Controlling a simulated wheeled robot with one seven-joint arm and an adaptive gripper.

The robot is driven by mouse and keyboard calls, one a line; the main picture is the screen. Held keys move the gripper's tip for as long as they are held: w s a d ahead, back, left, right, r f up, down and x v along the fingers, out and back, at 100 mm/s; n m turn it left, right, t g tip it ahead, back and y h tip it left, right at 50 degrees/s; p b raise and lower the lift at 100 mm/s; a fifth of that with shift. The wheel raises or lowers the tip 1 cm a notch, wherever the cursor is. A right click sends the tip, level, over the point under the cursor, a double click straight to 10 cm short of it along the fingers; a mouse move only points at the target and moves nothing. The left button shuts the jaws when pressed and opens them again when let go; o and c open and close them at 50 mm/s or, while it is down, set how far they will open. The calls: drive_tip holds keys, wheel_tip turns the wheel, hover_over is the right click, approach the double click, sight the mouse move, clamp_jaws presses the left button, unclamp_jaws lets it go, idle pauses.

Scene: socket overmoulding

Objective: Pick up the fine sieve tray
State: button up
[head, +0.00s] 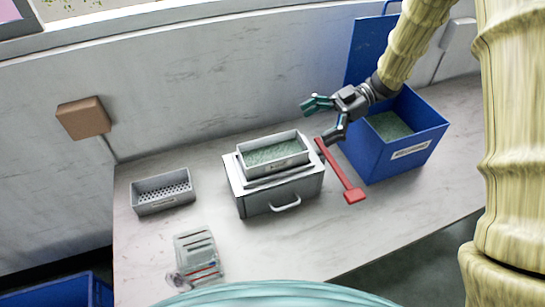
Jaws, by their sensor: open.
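Two grey trays are in the head view, and I cannot tell for sure which is the fine sieve tray. One sieve tray (162,192), with a perforated floor, lies empty on the left of the table. The other tray (290,163) holds green granules and sits on top of a grey box with a front handle (285,203). My gripper (321,118) is open and empty. It appears above and right of the granule tray, close to the blue bin, touching neither tray.
A blue bin (421,152) with a raised lid (369,50) holds green granules at the right. A red long-handled tool (343,175) lies between bin and grey box. A clear item (197,256) lies at the front left. Bare table (230,232) separates these things.

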sight(298, 135)
drive_tip(key=shift+w+f, duration=0.2)
drive_tip(key=shift+f, duration=0.2)
drive_tip(key=x, duration=0.5)
drive_tip(key=shift+s+a+p, duration=0.15)
drive_tip(key=shift+p, duration=0.2)
drive_tip(key=x, duration=0.1)
drive_tip(key=p+x, duration=0.1)
drive_tip(key=x, duration=0.2)
drive_tip(key=shift+s+a+r, duration=0.15)
drive_tip(key=shift+s+a, duration=0.05)
drive_tip(key=shift+a, duration=0.1)
drive_tip(key=shift+s+a, duration=0.1)
drive_tip(key=shift+a, duration=0.2)
drive_tip(key=shift+s, duration=0.1)
drive_tip(key=c, duration=1.2)
